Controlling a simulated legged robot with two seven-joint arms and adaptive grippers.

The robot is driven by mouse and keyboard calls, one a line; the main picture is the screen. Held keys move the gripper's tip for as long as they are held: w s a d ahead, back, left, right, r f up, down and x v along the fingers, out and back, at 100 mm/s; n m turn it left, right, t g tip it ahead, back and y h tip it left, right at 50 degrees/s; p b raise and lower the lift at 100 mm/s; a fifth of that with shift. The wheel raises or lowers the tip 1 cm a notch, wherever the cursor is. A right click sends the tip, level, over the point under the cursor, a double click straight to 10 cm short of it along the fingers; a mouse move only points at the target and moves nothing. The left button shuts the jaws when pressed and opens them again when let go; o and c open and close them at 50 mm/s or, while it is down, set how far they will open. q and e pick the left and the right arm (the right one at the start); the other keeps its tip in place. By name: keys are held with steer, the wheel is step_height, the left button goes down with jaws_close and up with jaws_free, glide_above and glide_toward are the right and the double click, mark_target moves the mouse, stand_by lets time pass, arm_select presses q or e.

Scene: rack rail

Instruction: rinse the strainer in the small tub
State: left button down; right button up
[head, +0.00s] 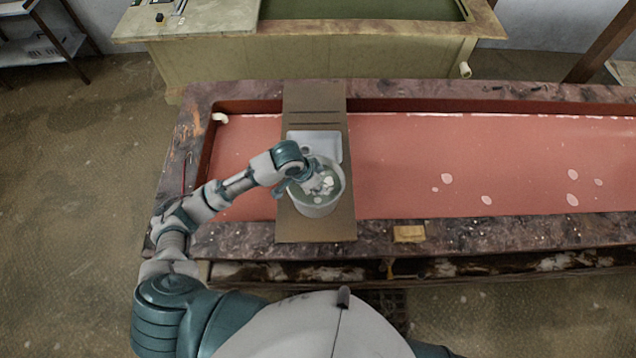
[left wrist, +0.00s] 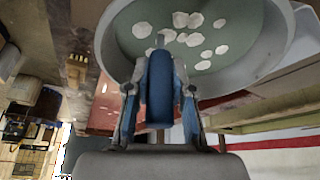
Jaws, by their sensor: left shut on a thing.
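The small tub (head: 317,209) is a pale round bucket standing on a brown board. It holds greenish water with several white flakes in it. My left gripper (head: 312,181) is over the tub's left half in the head view. In the left wrist view its two fingers (left wrist: 160,108) are shut on a blue, rounded handle-like part (left wrist: 160,88), which I take for the strainer's handle. The tub's grey rim and wall (left wrist: 112,48) lie just beyond it. The strainer's bowl cannot be made out. My right gripper is not in view.
The brown board (head: 316,229) spans a long trough with a reddish floor (head: 450,165) and a dark stone-like rim. A pale tray (head: 330,143) lies on the board behind the tub. A yellowish tag (head: 408,233) is on the front rim. Another basin stands at the back.

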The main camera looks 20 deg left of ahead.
arm_select(q)
steer(key=shift+r, duration=0.1)
steer(key=shift+r, duration=4.15)
